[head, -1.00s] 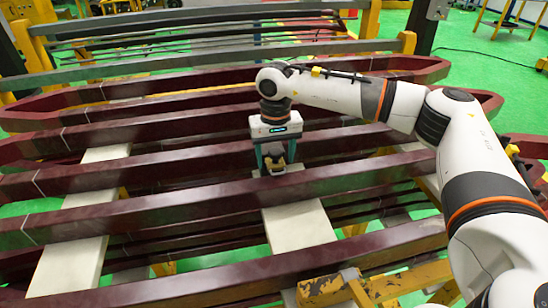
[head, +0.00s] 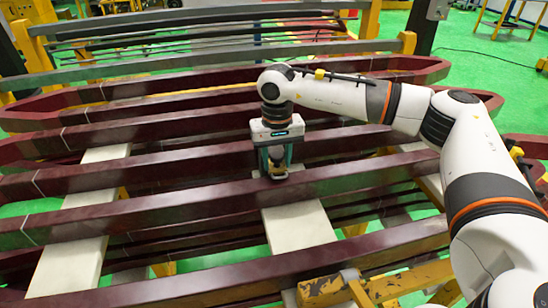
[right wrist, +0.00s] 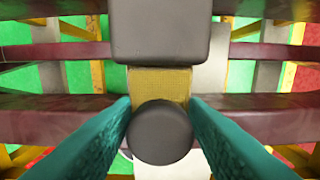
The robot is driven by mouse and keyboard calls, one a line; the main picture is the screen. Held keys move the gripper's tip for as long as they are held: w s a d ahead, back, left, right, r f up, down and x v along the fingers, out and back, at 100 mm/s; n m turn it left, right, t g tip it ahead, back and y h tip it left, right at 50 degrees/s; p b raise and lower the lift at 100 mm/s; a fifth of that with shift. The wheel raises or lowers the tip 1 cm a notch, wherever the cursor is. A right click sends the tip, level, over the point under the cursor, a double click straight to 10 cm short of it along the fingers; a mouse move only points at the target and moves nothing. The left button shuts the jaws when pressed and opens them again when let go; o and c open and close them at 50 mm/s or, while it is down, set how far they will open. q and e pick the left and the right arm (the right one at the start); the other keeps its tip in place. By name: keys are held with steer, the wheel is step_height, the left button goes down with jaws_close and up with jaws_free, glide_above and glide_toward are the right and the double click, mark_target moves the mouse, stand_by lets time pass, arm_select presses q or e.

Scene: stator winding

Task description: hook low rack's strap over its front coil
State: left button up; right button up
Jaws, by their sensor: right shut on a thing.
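My right gripper (head: 276,168) is low over a dark red coil bar (head: 190,178) near the middle of the head view. In the right wrist view its teal fingers are shut on the strap's round dark grey end (right wrist: 160,133). The strap's yellow webbing (right wrist: 160,86) runs from this end to a dark grey block (right wrist: 160,30). In the head view the strap is mostly hidden by the gripper. Whether it touches the coil, I cannot tell. Another coil bar (head: 200,212) runs nearer to me. My left gripper is not in view.
More dark red bars lie in front and behind, with gaps between them. Pale boards (head: 300,224) cross under them. A worn yellow frame (head: 385,287) stands at the front right. Grey and yellow rails (head: 200,67) are at the back.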

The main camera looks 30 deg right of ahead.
steer(key=shift+s+a, duration=0.25)
steer(key=shift+s, duration=0.8)
steer(key=shift+s+a, duration=0.25)
steer(key=shift+s, duration=0.8)
steer(key=s+a+b, duration=0.3)
steer(key=s, duration=1.1)
steer(key=shift+a, duration=0.3)
